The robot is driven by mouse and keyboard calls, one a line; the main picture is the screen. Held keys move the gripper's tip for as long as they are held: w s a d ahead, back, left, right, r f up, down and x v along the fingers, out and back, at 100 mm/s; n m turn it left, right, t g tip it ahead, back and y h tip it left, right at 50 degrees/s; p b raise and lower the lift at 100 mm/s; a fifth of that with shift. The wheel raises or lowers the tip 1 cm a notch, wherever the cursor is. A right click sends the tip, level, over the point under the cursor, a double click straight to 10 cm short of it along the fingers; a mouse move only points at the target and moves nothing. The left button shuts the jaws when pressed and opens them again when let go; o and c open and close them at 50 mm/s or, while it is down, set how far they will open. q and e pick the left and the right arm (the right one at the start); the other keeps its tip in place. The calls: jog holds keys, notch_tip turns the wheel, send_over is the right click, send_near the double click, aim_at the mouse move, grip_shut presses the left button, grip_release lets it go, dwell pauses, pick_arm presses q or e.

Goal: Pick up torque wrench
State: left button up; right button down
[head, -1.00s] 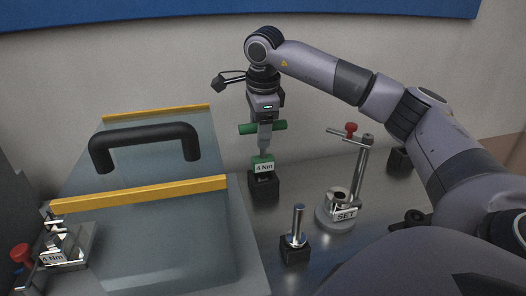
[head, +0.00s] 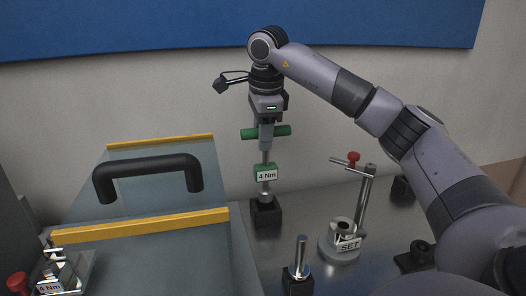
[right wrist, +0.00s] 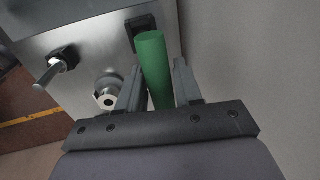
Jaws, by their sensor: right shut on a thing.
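The torque wrench (head: 266,172) has a green T-handle, a metal shaft and a green "4 Nm" label. It stands upright at a black block (head: 266,213) on the metal table, more of its shaft now showing above the block. Whether its tip is still inside the block I cannot tell. My right gripper (head: 266,130) points down and is shut on the wrench's green handle. In the right wrist view the green handle (right wrist: 154,70) lies between the two fingers. My left gripper is not in view.
A glass-like cover with a black handle (head: 148,172) and yellow edges fills the left. A "SET" stand (head: 342,240) with a red knob is right of the wrench. A black block with a metal post (head: 299,262) is in front. A clamp fixture labelled "4 Nm" (head: 62,275) is bottom left.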

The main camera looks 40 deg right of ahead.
notch_tip(320, 180, up, 14)
jog(key=p, duration=0.3)
jog(key=shift+p, duration=0.4)
